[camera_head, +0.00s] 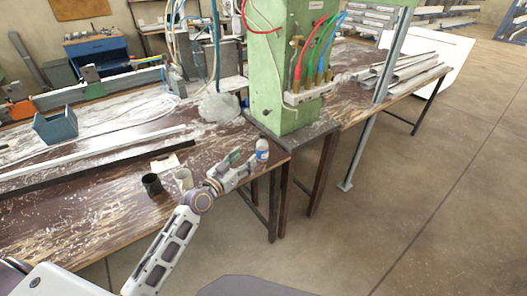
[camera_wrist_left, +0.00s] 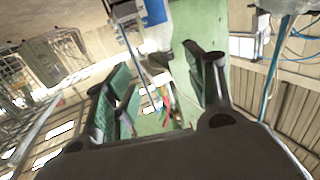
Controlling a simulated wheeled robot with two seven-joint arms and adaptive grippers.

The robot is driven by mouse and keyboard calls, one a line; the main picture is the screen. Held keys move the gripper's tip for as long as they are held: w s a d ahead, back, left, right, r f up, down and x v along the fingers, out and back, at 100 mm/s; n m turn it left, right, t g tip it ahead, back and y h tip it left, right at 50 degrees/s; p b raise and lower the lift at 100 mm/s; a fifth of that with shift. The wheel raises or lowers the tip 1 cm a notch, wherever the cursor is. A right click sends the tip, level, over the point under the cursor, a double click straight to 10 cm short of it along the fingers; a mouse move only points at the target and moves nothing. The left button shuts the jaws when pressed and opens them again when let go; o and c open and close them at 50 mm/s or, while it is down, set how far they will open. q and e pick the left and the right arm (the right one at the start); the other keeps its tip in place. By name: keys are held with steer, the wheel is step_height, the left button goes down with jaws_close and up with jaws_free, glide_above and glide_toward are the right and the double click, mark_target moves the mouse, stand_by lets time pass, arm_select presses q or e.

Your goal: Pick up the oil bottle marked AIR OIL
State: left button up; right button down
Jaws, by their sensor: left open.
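A small white bottle with a blue label (camera_head: 262,149) stands near the front edge of the bench (camera_head: 130,215), beside the green machine. Its lettering is too small to read. It also shows in the left wrist view (camera_wrist_left: 155,28), at the top, its end cut off by the frame. My left gripper (camera_head: 245,163) reaches in from the left, low over the bench edge and close to the bottle. In the wrist view its two green-padded fingers (camera_wrist_left: 160,78) are spread, with the bottle beyond the gap between them. Nothing is held. My right gripper is out of view.
A black cup (camera_head: 151,185) and a pale cup (camera_head: 183,179) stand near my left arm. The green machine (camera_head: 280,85) with coloured hoses rises behind the bottle. Long profiles (camera_head: 100,165) lie across the bench at left. Open floor lies to the right.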

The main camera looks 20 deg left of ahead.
mark_target(261, 139)
arm_select(q)
steer(key=shift+w+a+r+t, duration=0.2)
steer(key=shift+a+r+t, duration=0.1)
steer(key=shift+r, duration=0.05)
steer(key=shift+w+d, duration=0.1)
steer(key=shift+w, duration=0.05)
steer(key=shift+p+x, duration=0.3)
steer(key=shift+x, duration=3.35)
steer(key=shift+w+d+f, duration=0.1)
steer(key=shift+w, duration=0.4)
